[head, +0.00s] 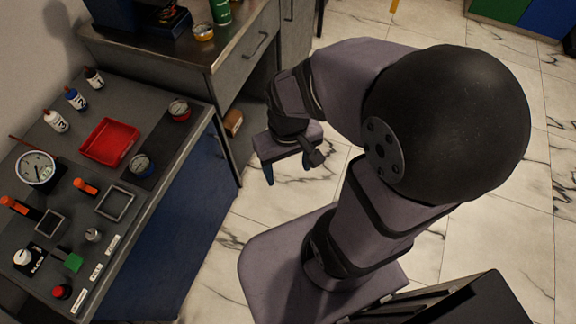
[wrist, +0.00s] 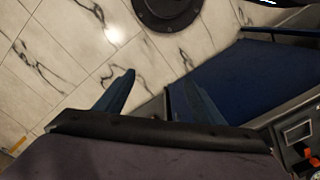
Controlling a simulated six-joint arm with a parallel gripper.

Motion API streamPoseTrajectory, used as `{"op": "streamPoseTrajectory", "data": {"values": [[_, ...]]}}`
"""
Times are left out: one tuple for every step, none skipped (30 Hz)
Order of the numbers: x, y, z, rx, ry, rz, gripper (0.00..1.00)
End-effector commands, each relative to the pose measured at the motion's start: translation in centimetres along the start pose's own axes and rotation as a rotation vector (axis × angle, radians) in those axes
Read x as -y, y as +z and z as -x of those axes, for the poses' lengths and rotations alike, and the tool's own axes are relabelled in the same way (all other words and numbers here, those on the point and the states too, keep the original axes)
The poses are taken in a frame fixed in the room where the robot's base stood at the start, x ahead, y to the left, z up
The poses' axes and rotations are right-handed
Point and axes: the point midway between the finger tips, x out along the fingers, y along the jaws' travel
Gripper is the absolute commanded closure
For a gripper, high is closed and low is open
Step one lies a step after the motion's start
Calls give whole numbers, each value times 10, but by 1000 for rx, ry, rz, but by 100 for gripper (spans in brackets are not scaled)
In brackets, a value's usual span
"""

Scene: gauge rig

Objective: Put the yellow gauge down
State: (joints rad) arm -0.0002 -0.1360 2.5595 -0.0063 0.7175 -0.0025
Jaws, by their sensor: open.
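The yellow gauge (head: 203,32), a small round dial with a yellow-orange rim, sits on the metal top of the back cabinet (head: 236,42), near its front edge. My gripper (head: 287,171) is open and empty, over the floor to the right of the workbench and well apart from the yellow gauge. In the wrist view my gripper's two blue fingers (wrist: 158,84) stand spread with nothing between them. The yellow gauge is not visible in the wrist view.
A red-rimmed gauge (head: 179,110) and a blue-rimmed gauge (head: 142,165) lie on a dark strip on the workbench. Beside them are a red tray (head: 109,142), a square frame (head: 115,203) and several bottles. A green can (head: 221,12) stands behind the yellow gauge.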

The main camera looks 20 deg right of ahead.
Motion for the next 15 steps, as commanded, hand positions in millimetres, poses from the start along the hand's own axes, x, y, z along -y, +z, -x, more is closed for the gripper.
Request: {"op": "streamPoseTrajectory", "data": {"values": [[1, 1, 0, 0, -4, -7, 33], [1, 1, 0, 1, -5, -9, 33], [1, 1, 0, 1, -5, -9, 33], [1, 1, 0, 1, -5, -9, 33], [1, 1, 0, 1, -5, -8, 33], [1, 1, 0, 1, -4, -8, 33], [1, 1, 0, 1, -4, -7, 33], [1, 0, 0, 1, -4, -7, 33], [1, 0, 0, 1, -4, -6, 33], [1, 0, 0, 1, -4, -6, 33], [1, 0, 0, 1, -4, -6, 33], [1, 0, 0, 0, -4, -6, 33], [1, 0, 0, 0, -5, -8, 33], [2, -1, 1, 0, -7, -12, 33], [3, -2, 2, 0, -13, -22, 33]]}}
